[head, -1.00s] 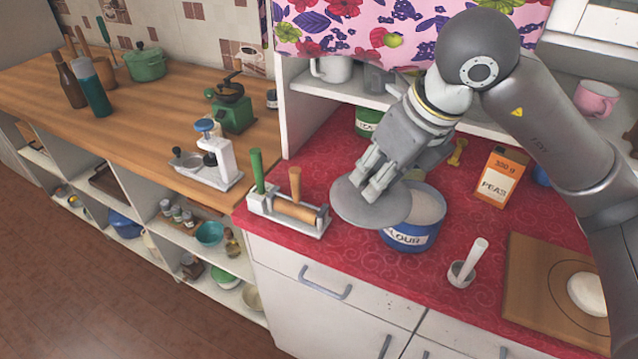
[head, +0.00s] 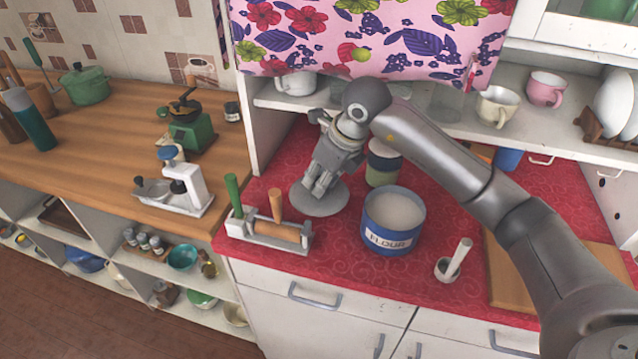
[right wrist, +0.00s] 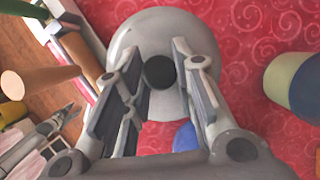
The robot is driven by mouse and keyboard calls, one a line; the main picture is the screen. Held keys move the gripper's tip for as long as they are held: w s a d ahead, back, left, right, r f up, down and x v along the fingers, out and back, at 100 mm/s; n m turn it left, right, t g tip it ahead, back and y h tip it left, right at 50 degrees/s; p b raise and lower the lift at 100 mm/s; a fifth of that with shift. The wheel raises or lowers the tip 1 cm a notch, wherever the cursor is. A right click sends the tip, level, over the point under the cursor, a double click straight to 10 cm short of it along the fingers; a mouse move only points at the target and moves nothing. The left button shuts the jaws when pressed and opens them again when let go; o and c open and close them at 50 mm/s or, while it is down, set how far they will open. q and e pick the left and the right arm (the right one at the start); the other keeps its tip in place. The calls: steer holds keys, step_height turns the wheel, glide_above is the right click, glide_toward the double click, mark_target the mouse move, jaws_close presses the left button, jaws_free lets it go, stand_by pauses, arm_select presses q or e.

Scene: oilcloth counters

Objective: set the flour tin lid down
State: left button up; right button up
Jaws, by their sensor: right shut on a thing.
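The flour tin (head: 392,225), blue with a white label, stands open on the red counter with pale flour inside. Its grey round lid (head: 335,204) is level, left of the tin and apart from it. In the right wrist view the lid (right wrist: 150,30) has a black knob (right wrist: 160,72) between my fingers. My right gripper (head: 318,190) is shut on the lid from above. The lid is at or just above the cloth; I cannot tell whether it touches. My left gripper is not in view.
A stand with a rolling pin (head: 262,236) is close in front-left of the lid. A mortar with pestle (head: 447,268) and a wooden board (head: 505,280) are to the right. A shelf (head: 290,104) overhangs the back.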

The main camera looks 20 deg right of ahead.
steer(key=shift+w+f, duration=0.5)
steer(key=shift+f, duration=0.05)
steer(key=x, duration=0.1)
steer(key=p+x, duration=0.2)
steer(key=shift+s+d+f, duration=0.1)
steer(key=shift+d+f, duration=0.25)
steer(key=shift+f, duration=0.5)
steer(key=o, duration=1)
steer(key=shift+r, duration=0.1)
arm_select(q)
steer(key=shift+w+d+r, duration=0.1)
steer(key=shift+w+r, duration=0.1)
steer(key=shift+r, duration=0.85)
arm_select(e)
steer(key=shift+o, duration=0.2)
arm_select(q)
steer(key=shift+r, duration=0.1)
arm_select(e)
steer(key=shift+r, duration=0.1)
